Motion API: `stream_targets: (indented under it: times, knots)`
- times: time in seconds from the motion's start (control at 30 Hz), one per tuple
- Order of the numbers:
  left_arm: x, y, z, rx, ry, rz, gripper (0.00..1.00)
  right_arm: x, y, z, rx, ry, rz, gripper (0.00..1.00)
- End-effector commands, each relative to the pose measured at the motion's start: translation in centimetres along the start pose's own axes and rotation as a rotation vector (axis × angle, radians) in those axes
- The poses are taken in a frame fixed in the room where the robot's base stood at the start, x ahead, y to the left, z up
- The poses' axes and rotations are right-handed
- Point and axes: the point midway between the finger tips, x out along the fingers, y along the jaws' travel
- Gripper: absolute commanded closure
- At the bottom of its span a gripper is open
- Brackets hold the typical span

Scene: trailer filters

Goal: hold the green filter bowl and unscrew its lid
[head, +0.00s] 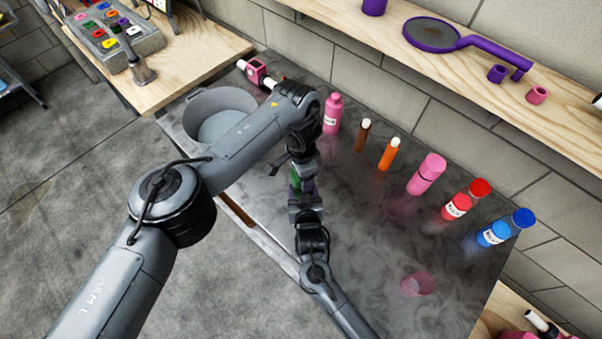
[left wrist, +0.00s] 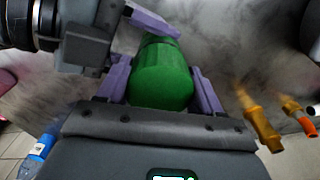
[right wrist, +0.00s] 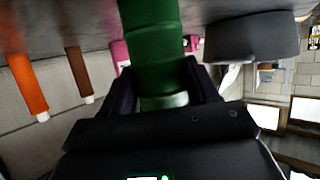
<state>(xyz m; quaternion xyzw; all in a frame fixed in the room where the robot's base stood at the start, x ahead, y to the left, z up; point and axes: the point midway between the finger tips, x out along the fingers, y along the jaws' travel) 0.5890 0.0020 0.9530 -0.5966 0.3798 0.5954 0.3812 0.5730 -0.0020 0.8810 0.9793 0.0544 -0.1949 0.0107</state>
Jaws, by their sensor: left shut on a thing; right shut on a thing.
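The green filter bowl (head: 295,180) is held above the dark worktop between my two grippers, mostly hidden in the head view. My left gripper (head: 301,168) is shut on its upper end; in the left wrist view the rounded green end (left wrist: 162,82) sits between purple fingers. My right gripper (head: 305,203) is shut on the opposite end from below. In the right wrist view the green body (right wrist: 154,45) runs between dark fingers, with a white band (right wrist: 163,101) near the palm.
A grey basin (head: 207,108) stands left on the worktop. Pink (head: 331,115), brown (head: 362,136), orange (head: 389,154), red (head: 457,207) and blue (head: 494,234) items line the back. A pink cup (head: 417,284) stands at front right. A wooden shelf (head: 560,125) runs along the wall.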

Motion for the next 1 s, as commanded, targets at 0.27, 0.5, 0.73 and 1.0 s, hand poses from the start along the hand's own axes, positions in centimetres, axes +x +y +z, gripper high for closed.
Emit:
stream_targets:
  times: [0.27, 0.5, 0.73, 1.0]
  knots:
    - [-0.9, -0.1, -0.1, 0.002, 0.002, -0.004, 0.71, 0.0, 0.0, 0.0, 0.0, -0.001, 0.001, 1.0]
    - [-1.7, -0.1, -0.1, 0.001, 0.002, -0.003, 0.71, 0.0, 0.0, 0.0, 0.0, -0.001, 0.001, 1.0]
    - [-2.1, -0.1, 0.0, 0.0, 0.0, -0.001, 0.71, 0.0, 0.0, 0.0, 0.0, 0.0, 0.001, 1.0]
    - [-2.1, 0.0, 0.0, 0.0, 0.0, -0.001, 0.71, 0.0, 0.0, 0.0, 0.0, 0.0, 0.0, 1.0]
